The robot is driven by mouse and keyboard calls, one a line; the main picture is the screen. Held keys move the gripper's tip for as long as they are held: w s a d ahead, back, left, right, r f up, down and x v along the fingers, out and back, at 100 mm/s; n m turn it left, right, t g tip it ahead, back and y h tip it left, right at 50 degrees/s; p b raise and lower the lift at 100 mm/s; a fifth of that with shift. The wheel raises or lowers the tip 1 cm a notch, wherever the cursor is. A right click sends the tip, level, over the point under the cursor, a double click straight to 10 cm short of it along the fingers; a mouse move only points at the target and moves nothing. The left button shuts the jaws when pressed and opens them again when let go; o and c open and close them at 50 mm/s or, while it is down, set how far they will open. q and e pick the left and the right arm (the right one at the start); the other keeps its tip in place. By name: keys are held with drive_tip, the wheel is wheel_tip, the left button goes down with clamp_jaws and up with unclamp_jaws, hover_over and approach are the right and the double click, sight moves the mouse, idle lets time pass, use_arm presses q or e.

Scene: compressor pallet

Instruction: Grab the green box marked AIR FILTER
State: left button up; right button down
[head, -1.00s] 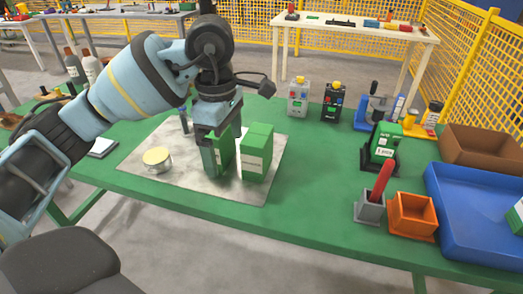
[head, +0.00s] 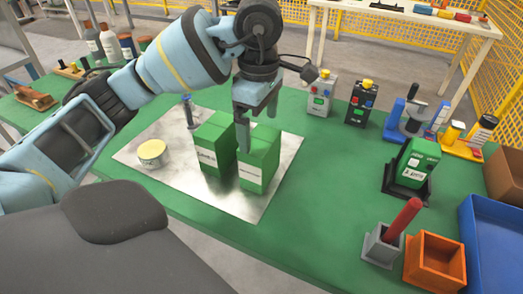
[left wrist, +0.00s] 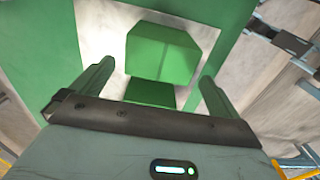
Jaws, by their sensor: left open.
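Two green boxes with white label bands stand side by side on a pale metal sheet (head: 150,180) on the green table: a left box (head: 212,145) and a right box (head: 257,165). The print is too small to read, so I cannot tell which is marked AIR FILTER. My left gripper (head: 258,131) is open and points down at the right box, one finger in front of its left part. In the left wrist view a green box (left wrist: 162,52) shows between and beyond the open fingers (left wrist: 153,83), with a darker green piece below it. My right gripper is not in view.
A round tin (head: 152,154) stands left of the boxes. At right are a green device (head: 415,163), a grey holder with a red handle (head: 383,246), an orange bin (head: 435,262) and a blue tray (head: 490,240).

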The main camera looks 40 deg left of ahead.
sight(260, 139)
use_arm(q)
drive_tip(key=shift+d+f, duration=0.1)
drive_tip(key=shift+f, duration=2.85)
drive_tip(key=c, duration=0.9)
drive_tip(key=shift+r, duration=0.15)
drive_tip(key=shift+r, duration=0.45)
drive_tip(key=shift+s+d+r, duration=0.15)
drive_tip(key=shift+s+r, duration=0.05)
drive_tip(key=shift+r, duration=0.45)
drive_tip(key=shift+s+d+r, duration=0.1)
drive_tip(key=shift+s+r, duration=0.05)
drive_tip(key=shift+r, duration=0.45)
drive_tip(key=s+d, duration=0.2)
drive_tip(key=s, duration=0.2)
drive_tip(key=s+d+r, duration=0.1)
drive_tip(key=s+d, duration=0.1)
drive_tip(key=s, duration=0.3)
drive_tip(key=s+d, duration=0.3)
drive_tip(key=s, duration=0.1)
drive_tip(key=shift+s+r, duration=0.2)
drive_tip(key=shift+s, duration=0.05)
